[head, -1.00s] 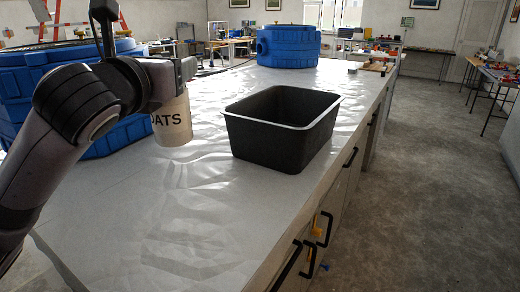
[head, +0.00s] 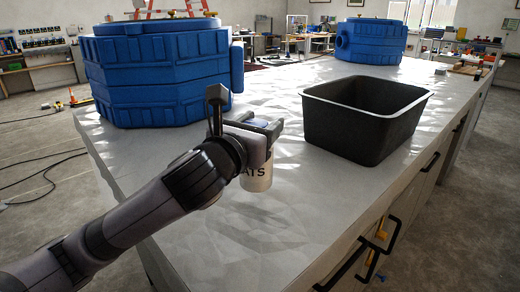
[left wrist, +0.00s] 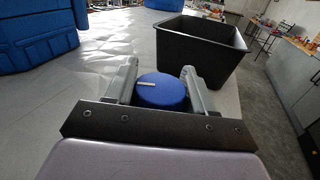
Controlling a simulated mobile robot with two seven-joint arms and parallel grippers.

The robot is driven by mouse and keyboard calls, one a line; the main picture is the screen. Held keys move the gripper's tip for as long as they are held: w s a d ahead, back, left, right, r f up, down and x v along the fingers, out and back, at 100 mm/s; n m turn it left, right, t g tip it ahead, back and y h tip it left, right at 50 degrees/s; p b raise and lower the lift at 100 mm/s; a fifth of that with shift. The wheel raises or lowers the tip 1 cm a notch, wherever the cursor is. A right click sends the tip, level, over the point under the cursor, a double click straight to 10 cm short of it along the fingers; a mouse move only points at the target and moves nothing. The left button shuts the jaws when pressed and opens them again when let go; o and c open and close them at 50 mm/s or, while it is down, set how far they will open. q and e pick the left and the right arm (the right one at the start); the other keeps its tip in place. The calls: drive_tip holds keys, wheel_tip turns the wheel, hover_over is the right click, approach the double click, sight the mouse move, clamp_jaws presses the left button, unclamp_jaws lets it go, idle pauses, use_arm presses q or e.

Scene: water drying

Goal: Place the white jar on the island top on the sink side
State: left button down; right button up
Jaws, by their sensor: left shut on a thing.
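The white jar (head: 257,180) has dark lettering ending in "ATS" and a blue lid (left wrist: 160,90), seen from above in the left wrist view. My left gripper (head: 262,143) is shut on the jar near its top, with one finger on each side of the lid. The jar is upright over the pale island top (head: 215,235); I cannot tell whether its base touches the surface. Most of its left side is hidden behind my wrist. My right gripper is not in view.
An open black tub (head: 345,130) stands on the island to the right of the jar and farther back. A large blue container (head: 155,75) stands behind on the left, another (head: 370,42) at the far end. Black drawer handles (head: 345,265) line the right side. The near top is clear.

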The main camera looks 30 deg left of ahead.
sight(252, 181)
use_arm(q)
drive_tip(key=shift+f+b, duration=0.6)
drive_tip(key=shift+f, duration=1.4)
drive_tip(key=shift+r, duration=0.1)
drive_tip(key=shift+c, duration=2)
unclamp_jaws()
drive_tip(key=shift+f, duration=0.2)
